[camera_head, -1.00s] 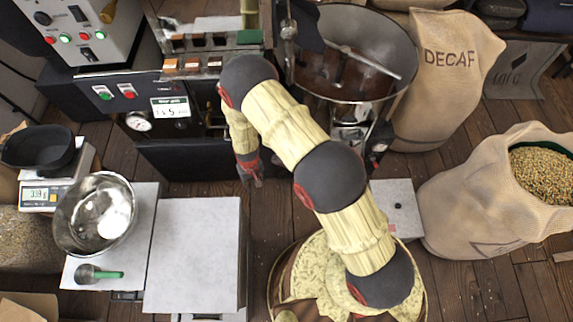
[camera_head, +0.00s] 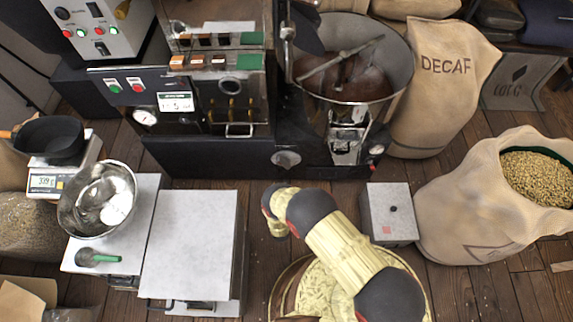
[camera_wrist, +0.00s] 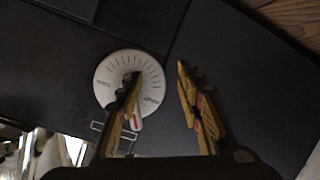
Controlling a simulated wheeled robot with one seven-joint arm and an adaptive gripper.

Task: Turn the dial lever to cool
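The dial (camera_wrist: 112,80) is a round pale disc with tick marks and small lettering on a dark panel in the wrist view; the lettering is too small to read surely. It also shows in the head view as a small disc (camera_head: 286,158) low on the roaster's front. A lever with a red mark (camera_wrist: 136,121) sits at the dial's lower right, partly hidden by a finger. My gripper (camera_wrist: 158,72) is open, its left finger overlapping the dial and lever and its right finger over bare panel. Contact cannot be told. In the head view the fingers cannot be made out.
The roaster with its round cooling pan (camera_head: 350,98) stands behind the dial. A grey box (camera_head: 390,215) and burlap sacks (camera_head: 480,205) stand to the right. A pale-topped cabinet (camera_head: 190,240) and a steel bowl (camera_head: 97,200) are on the left.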

